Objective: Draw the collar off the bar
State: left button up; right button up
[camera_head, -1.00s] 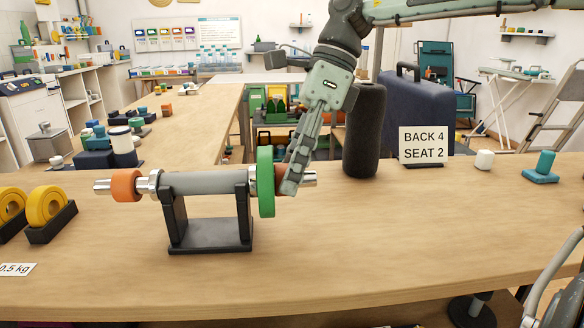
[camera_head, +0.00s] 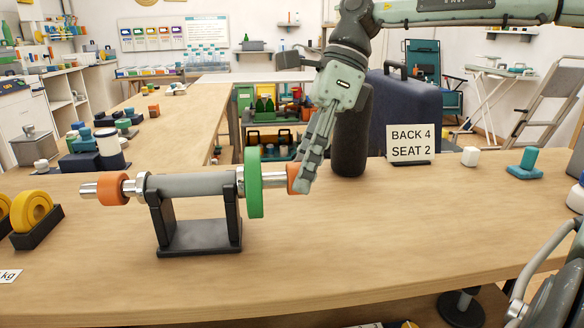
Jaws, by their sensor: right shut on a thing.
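A short metal bar (camera_head: 190,185) lies level across a black stand (camera_head: 200,238). An orange collar (camera_head: 112,189) is around its left end. A green disc plate (camera_head: 254,184) is on its right part, with bare silver bar beside it. A second orange collar (camera_head: 292,178) is at the bar's right tip, clear of the green plate. My right gripper (camera_head: 305,182) comes down from above and is shut on this collar, with its fingers hiding part of it. Whether the tip is still inside the collar is hidden. My left gripper is not in view.
Yellow discs (camera_head: 30,210) sit in black holders at left. A black cylinder (camera_head: 350,140) stands just behind my right gripper. The table front right of the stand is clear.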

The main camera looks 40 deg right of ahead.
jog(key=shift+s+d+b, duration=0.1)
jog(key=shift+s+d, duration=0.35)
jog(key=shift+d, duration=0.3)
jog(key=shift+s+d+b, duration=0.15)
jog(key=shift+s+d, duration=0.3)
jog(key=shift+d, duration=0.3)
jog(key=shift+s+d+b, duration=0.1)
jog(key=shift+s+d, duration=0.35)
jog(key=shift+d, duration=0.3)
